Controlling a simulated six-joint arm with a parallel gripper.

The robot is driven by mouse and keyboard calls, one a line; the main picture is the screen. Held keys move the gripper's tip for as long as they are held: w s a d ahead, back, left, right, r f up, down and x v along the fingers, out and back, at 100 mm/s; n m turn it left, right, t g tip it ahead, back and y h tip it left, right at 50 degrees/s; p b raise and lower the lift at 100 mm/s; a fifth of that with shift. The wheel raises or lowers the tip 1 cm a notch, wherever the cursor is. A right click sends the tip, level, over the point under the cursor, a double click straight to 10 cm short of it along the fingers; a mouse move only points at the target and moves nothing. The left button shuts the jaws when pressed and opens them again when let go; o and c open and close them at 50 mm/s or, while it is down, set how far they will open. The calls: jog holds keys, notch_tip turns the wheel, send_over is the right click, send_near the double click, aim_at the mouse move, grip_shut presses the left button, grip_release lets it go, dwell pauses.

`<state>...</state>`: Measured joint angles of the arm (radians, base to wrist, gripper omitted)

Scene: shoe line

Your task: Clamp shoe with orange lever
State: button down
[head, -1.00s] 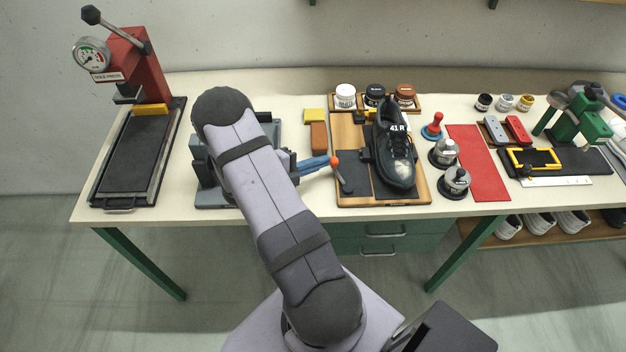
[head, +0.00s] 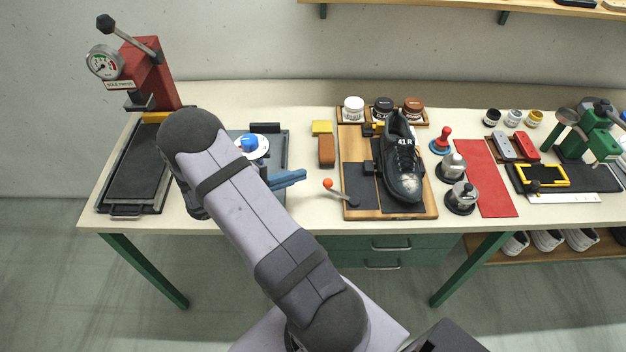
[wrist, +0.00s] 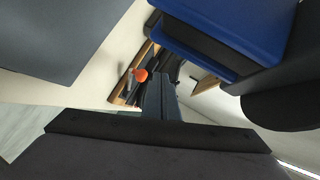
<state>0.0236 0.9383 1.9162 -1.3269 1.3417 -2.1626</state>
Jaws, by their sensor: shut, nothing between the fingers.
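The black shoe (head: 403,165), marked "41 R", lies on a wooden board (head: 425,207) with dark pads. A dark clamp block (head: 371,167) stands close at its left; I cannot tell whether they touch. The orange lever (head: 328,184) has a ball knob on a grey stalk at the board's left edge, pointing left. My gripper (head: 303,175) has blue fingers, shut and empty, left of the knob with a small gap. In the wrist view the orange knob (wrist: 141,75) shows beyond the blue-grey fingers (wrist: 160,95). My arm hides the gripper's rear.
A grey fixture (head: 283,140) with a blue knob stands behind my arm. Left is a red press (head: 152,75). Yellow and brown blocks (head: 326,150) lie behind the lever. Metal weights (head: 461,197) and a red mat (head: 482,175) lie right of the board.

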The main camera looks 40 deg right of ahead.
jog(key=shift+w+a+r+b, duration=0.2)
jog(key=shift+w+a+r, duration=0.1)
jog(key=shift+w+a, duration=0.3)
jog(key=shift+w+a+r+b, duration=0.25)
jog(key=shift+w+a, duration=0.25)
jog(key=shift+a, duration=0.2)
